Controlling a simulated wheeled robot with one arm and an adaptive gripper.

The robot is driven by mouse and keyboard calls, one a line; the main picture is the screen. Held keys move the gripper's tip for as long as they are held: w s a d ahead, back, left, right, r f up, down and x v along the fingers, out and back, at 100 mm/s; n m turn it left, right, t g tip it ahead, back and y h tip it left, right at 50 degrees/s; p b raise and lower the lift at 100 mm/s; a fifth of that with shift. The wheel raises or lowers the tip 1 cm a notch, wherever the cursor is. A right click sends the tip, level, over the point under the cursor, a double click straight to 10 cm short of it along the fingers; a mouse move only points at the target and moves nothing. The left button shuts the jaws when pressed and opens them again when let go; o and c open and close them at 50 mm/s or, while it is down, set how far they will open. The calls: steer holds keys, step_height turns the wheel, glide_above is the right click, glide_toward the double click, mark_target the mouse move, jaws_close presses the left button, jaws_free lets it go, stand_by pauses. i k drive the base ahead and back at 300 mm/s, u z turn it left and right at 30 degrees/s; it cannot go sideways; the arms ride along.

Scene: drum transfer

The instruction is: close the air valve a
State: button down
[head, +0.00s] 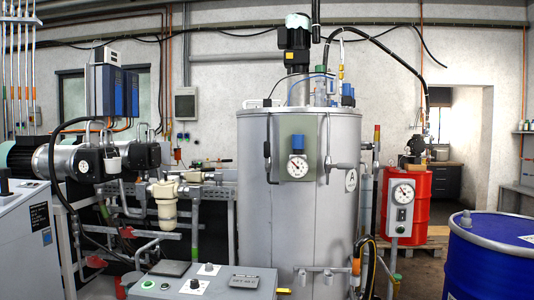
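A large grey tank (265,225) with a round "A" mark (350,181) stands upright in the middle. A blue-topped fitting (347,92) sits on the right of its lid. A second blue-topped fitting (297,142) sits above a round gauge (297,167) on the tank's front plate. I cannot tell which of these, if either, is air valve a, nor whether it is open or closed. My gripper is not in view.
A grey control box (205,283) with knobs stands in front of the tank. A blue drum (490,262) is at the right front and a red drum (415,185) behind it. Pumps and piping (75,162) fill the left. A gauge post (402,205) stands right of the tank.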

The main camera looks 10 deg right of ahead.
mark_target(266, 145)
steer(key=u, duration=0.55)
steer(key=k, duration=1.2)
steer(key=z, duration=0.15)
steer(key=i, duration=0.6)
steer(key=z, duration=0.9)
steer(key=i, duration=0.75)
steer(key=u, duration=0.85)
steer(key=i, duration=0.8)
steer(key=u, duration=0.9)
